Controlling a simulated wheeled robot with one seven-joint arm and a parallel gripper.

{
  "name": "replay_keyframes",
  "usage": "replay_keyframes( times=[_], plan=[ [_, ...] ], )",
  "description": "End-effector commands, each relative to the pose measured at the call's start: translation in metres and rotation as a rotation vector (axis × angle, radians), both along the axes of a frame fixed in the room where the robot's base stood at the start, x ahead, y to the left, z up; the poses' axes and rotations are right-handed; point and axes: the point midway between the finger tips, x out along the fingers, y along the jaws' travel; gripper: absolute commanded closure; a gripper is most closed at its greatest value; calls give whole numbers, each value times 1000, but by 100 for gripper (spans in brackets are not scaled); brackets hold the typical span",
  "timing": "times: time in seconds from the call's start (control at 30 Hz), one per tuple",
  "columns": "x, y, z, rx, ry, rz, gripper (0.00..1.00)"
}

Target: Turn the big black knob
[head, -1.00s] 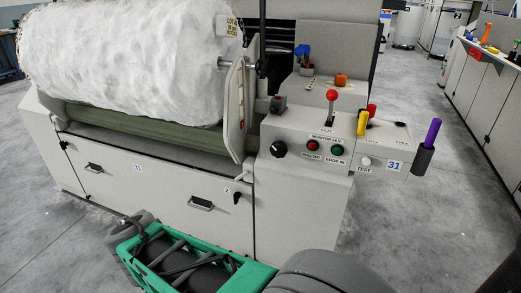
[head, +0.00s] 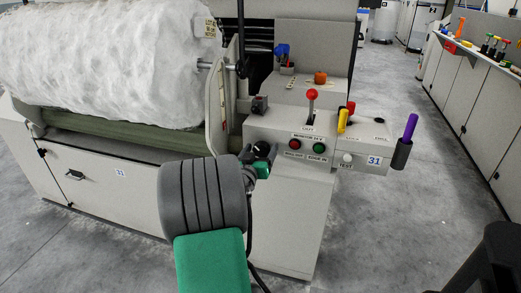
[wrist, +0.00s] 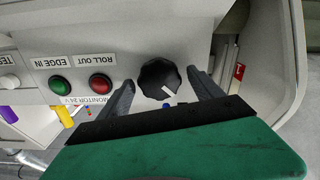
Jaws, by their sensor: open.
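The big black knob (wrist: 158,77) is round with a lobed rim and a white pointer mark, on the front of the pale control panel. In the wrist view it sits between the two dark fingers of my open gripper (wrist: 160,84), with a gap visible on both sides. I cannot tell how deep the fingers reach around it. In the head view the knob (head: 261,148) is partly hidden by my gripper (head: 257,160), which is at the panel's left part.
Beside the knob are a red button (head: 295,143) and a green button (head: 319,148). A red-topped lever (head: 312,95), a yellow handle (head: 343,121) and a purple handle (head: 410,127) stand farther right. A large white fibre roll (head: 110,62) lies left. The right floor is open.

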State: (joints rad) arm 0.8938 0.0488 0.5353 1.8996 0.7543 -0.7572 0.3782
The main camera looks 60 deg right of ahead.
Motion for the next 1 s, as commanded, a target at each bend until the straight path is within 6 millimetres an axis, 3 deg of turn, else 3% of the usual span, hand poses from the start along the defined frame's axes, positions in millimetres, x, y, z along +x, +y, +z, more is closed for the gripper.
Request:
replay_keyframes(
  times=[0.27,1.0],
  plan=[
    [1,-4,0,0,1,1,25],
    [1,-4,0,1,1,1,84]
  ],
)
